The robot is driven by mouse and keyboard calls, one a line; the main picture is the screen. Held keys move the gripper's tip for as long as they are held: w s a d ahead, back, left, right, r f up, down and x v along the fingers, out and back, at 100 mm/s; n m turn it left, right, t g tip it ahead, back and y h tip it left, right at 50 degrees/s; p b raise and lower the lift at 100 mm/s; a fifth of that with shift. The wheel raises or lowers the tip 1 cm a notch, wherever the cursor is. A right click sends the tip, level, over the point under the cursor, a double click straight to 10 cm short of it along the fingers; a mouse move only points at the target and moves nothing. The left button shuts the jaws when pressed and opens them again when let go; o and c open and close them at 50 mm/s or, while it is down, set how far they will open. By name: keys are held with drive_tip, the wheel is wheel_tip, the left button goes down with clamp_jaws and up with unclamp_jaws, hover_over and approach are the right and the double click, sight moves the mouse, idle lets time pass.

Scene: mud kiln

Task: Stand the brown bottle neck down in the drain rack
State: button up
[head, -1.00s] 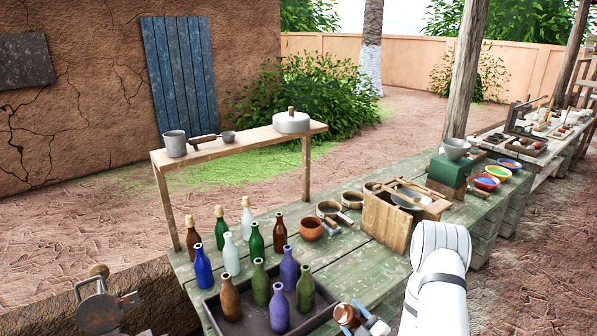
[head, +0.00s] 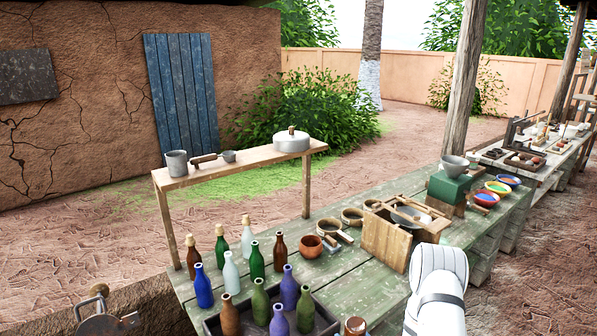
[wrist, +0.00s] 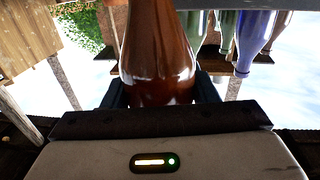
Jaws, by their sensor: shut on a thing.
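The brown bottle (wrist: 158,50) fills the middle of the wrist view, shut between the fingers of my gripper (wrist: 162,92). The wrist picture is upside down, and the bottle's wide end seems to point up, neck down. In the head view only a round brown end of the bottle (head: 355,325) shows at the bottom edge; the gripper is mostly cut off there. A dark tray (head: 208,325) stands to its left with several upright bottles. I cannot tell any drain rack with certainty.
More bottles, blue, white, green and brown (head: 279,250), stand behind the tray. A clay bowl (head: 311,246), round sieves and a wooden box (head: 384,243) are farther along the green table (head: 350,278). A raised wooden shelf (head: 245,158) spans the back edge.

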drive_tip(key=n+b, duration=0.1)
drive_tip(key=n, duration=0.2)
drive_tip(key=shift+n, duration=0.4)
drive_tip(key=n+b, duration=0.1)
drive_tip(key=n, duration=0.2)
drive_tip(key=shift+n, duration=0.4)
drive_tip(key=n+b, duration=0.1)
drive_tip(key=n, duration=0.2)
drive_tip(key=shift+n+b, duration=0.3)
drive_tip(key=shift+n, duration=0.1)
drive_tip(key=n+b, duration=0.1)
drive_tip(key=n, duration=0.3)
drive_tip(key=shift+b, duration=0.3)
drive_tip(key=shift+n, duration=0.8)
drive_tip(key=shift+r+b, duration=0.95)
drive_tip(key=shift+b, duration=0.05)
